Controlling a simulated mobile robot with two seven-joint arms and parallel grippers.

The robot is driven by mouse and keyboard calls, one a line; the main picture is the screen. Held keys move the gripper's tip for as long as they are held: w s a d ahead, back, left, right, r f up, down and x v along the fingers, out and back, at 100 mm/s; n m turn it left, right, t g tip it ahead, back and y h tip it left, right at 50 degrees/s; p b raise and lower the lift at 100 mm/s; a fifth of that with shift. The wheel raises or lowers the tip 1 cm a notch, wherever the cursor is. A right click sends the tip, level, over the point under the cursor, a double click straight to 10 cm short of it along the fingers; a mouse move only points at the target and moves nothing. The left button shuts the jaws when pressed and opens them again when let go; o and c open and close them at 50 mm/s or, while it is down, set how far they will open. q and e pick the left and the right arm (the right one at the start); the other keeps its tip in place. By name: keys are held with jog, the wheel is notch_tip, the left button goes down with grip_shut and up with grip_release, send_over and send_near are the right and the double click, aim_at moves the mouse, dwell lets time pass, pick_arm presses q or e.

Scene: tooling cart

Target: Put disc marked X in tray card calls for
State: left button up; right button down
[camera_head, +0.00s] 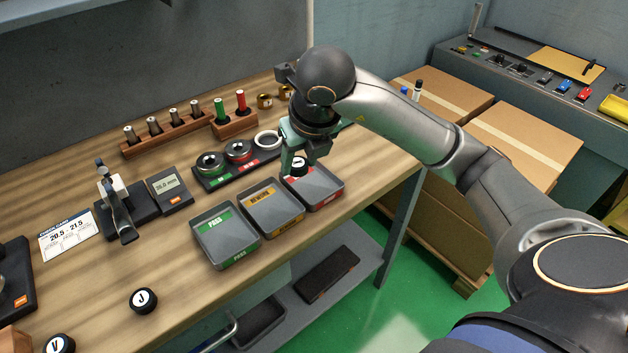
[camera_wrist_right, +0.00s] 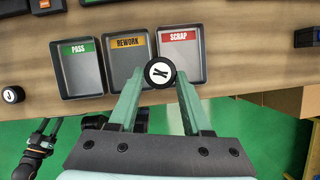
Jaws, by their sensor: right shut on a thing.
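My right gripper (camera_head: 296,160) is shut on the black disc with a white face marked X (camera_head: 299,166). In the right wrist view the disc (camera_wrist_right: 159,71) sits between the fingertips, by the near left corner of the scrap tray. The red-labelled SCRAP tray (camera_head: 327,201), yellow-labelled REWORK tray (camera_head: 290,221) and green-labelled PASS tray (camera_head: 242,246) stand in a row. The card (camera_head: 67,234) seems to read 20.5 - 21.5. The gauge display (camera_head: 166,184) seems to read 35.0 mm.
Discs marked J (camera_head: 143,300) and V (camera_head: 60,343) lie at the bench's front left. A measuring stand (camera_head: 118,205) is beside the gauge. A dark rack (camera_head: 212,181) with round parts lies behind the trays. Wooden holders (camera_head: 167,134) stand farther back.

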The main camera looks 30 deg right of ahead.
send_over(311, 185)
jog(key=s, duration=0.2)
jog(key=f, duration=0.5)
jog(key=shift+w+a, duration=0.2)
jog(key=shift+a, duration=0.15)
jog(key=f, duration=0.4)
jog(key=shift+w+d, duration=0.15)
jog(key=shift+d, duration=0.2)
jog(key=shift+f, duration=0.15)
jog(key=c, duration=0.6)
grip_release()
